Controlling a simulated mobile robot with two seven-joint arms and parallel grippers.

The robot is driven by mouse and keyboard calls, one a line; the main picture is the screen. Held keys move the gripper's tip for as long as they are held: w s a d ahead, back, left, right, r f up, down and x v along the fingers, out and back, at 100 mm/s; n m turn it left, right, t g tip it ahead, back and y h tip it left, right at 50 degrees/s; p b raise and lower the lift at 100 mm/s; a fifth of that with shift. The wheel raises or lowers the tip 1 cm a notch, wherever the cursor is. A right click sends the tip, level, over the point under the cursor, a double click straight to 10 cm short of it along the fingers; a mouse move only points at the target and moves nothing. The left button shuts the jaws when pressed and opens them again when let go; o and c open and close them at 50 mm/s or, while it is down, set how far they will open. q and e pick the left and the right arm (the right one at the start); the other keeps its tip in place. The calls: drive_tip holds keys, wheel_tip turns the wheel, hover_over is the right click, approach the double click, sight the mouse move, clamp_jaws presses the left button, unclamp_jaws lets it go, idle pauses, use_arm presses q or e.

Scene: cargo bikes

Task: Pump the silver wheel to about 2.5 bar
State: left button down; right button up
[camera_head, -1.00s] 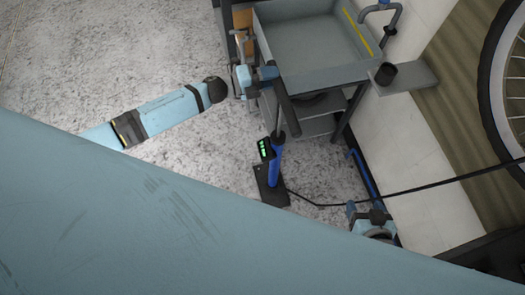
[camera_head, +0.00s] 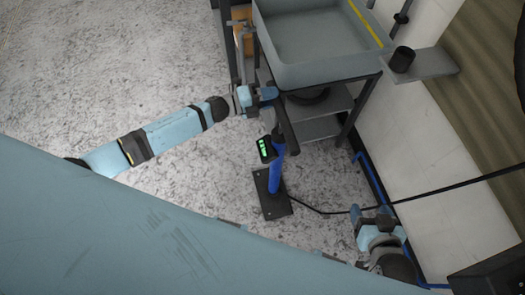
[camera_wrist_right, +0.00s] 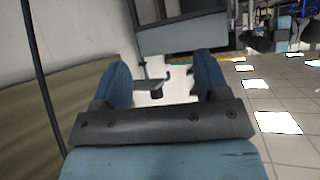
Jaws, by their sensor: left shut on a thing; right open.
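The blue floor pump (camera_head: 275,175) stands on its dark base plate (camera_head: 262,200), with a lit green display (camera_head: 265,149) too small to read. My left gripper (camera_head: 268,94) is shut on the pump's dark handle (camera_head: 289,130), which sits low, close to the top of the blue barrel. A black hose (camera_head: 440,192) runs from the base off to the right. Only a dark sliver at the right edge may be the wheel's tyre; the silver wheel is otherwise out of view. My right gripper (camera_head: 372,212) is open and empty near the hose; its spread fingers show in the right wrist view (camera_wrist_right: 160,82).
A grey sink (camera_head: 315,45) on a shelved frame stands behind the pump. A black cup (camera_head: 402,59) sits on a grey wall shelf (camera_head: 430,68). A blue tube (camera_head: 368,172) runs along the wall's foot. The floor left of the pump is clear.

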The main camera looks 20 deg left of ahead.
use_arm(q)
wheel_tip(320, 180, down, 5)
drive_tip(key=b, duration=0.3)
wheel_tip(320, 180, up, 6)
drive_tip(key=p, duration=0.5)
drive_tip(key=shift+r+p, duration=0.25)
drive_tip(key=shift+p, duration=0.1)
wheel_tip(320, 180, up, 8)
drive_tip(key=p, duration=0.6)
drive_tip(key=shift+p, duration=0.35)
wheel_tip(320, 180, up, 12)
drive_tip(key=p, duration=0.9)
drive_tip(key=shift+f, duration=0.15)
use_arm(e)
wheel_tip(320, 180, up, 12)
drive_tip(key=d, duration=0.1)
drive_tip(key=shift+s+f, duration=0.15)
drive_tip(key=shift+s, duration=0.3)
drive_tip(key=shift+f, duration=0.1)
